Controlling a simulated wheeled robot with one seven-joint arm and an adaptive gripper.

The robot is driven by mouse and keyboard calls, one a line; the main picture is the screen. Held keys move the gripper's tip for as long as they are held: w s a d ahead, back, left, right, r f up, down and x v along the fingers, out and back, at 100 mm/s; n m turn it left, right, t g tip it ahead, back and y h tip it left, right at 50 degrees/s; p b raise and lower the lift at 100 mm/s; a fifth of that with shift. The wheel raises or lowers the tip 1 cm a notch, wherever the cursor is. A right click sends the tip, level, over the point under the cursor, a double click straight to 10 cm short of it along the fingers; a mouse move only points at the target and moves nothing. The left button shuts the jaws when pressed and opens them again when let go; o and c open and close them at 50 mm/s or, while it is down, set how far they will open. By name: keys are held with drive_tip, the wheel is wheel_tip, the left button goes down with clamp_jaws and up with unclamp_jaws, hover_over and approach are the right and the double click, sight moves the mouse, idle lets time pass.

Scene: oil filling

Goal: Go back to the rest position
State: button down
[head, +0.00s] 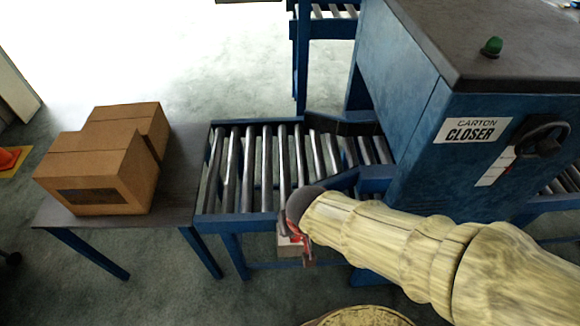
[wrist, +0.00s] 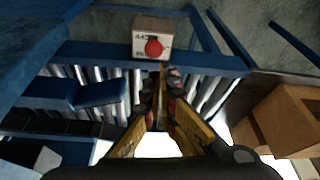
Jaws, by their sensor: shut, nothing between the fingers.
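My gripper (head: 300,255) shows in the head view at the end of my pale yellow sleeved arm, near the front rail of the roller conveyor (head: 208,218). It is mostly hidden by the wrist. In the wrist view, its yellow fingers (wrist: 161,82) come together at dark tips and hold nothing. Behind the tips is a small box with a red button (wrist: 153,48), on the conveyor's blue edge. That box is partly hidden behind the gripper in the head view.
The blue carton closer (head: 400,100) stands to the right, close above my arm. Cardboard boxes (head: 95,175) sit on a dark table (head: 180,200) at the left; one also shows in the wrist view (wrist: 285,115). A round woven top (head: 360,317) is at the bottom edge.

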drive_tip(key=s+d+r, duration=0.3)
drive_tip(key=d+r, duration=0.4)
drive_tip(key=r, duration=0.1)
drive_tip(key=s+d+r+m+t, duration=0.1)
drive_tip(key=s+d+r, duration=0.2)
drive_tip(key=d+r, duration=0.4)
wheel_tip(320, 180, up, 3)
drive_tip(key=shift+s+d+f+h, duration=0.2)
drive_tip(key=shift+s+h, duration=0.1)
idle(0.4)
